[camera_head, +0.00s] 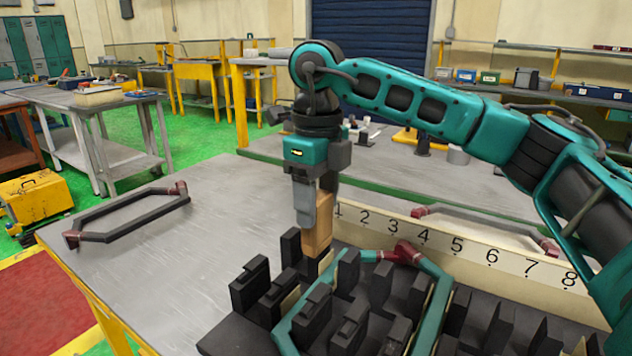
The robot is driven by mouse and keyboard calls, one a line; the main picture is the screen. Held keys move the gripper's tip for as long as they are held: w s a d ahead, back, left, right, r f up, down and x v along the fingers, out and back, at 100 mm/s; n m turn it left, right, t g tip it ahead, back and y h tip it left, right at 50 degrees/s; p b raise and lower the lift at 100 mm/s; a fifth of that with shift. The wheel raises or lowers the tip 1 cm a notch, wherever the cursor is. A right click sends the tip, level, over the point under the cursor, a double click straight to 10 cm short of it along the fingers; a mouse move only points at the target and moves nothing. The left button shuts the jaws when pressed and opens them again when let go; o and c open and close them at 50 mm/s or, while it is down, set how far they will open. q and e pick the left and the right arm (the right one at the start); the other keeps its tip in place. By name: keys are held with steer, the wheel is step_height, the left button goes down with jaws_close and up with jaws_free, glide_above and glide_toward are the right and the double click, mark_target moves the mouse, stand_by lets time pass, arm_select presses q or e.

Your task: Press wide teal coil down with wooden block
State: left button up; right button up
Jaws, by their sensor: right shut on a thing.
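My right gripper (315,202) points down and is shut on an upright wooden block (319,236). The block's lower end is at the back left of the black slotted stator, close to the teal coil. I cannot tell whether it touches the coil. The wide teal coil (437,308) loops around several black teeth (352,318) of the stator, and dark red wrapping (404,253) shows at its back end. Parts of the coil are hidden behind the teeth and the block, and its front lies outside the picture. My left gripper is not in view.
A black coil with dark red ends (127,222) lies on the metal table (180,280) at left. Another dark coil (485,222) lies behind the pale numbered strip (460,245). The table's left middle is clear. A second bench stands behind.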

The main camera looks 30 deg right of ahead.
mark_target(317, 245)
steer(key=shift+w+d, duration=0.15)
steer(key=shift+w, duration=0.2)
steer(key=shift+s+f+b, duration=0.1)
steer(key=shift+f+b, duration=0.6)
steer(key=shift+f, duration=0.05)
steer(key=shift+f+b, duration=0.55)
steer(key=shift+f, duration=0.2)
steer(key=shift+f+b, duration=0.55)
steer(key=shift+f, duration=0.1)
step_height(317, 245, down, 2)
steer(key=shift+b, duration=0.65)
steer(key=shift+f+b, duration=0.55)
steer(key=shift+f, duration=0.65)
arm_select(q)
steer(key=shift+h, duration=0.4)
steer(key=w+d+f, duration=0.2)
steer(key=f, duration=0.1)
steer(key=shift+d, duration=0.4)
arm_select(e)
steer(key=shift+f, duration=0.1)
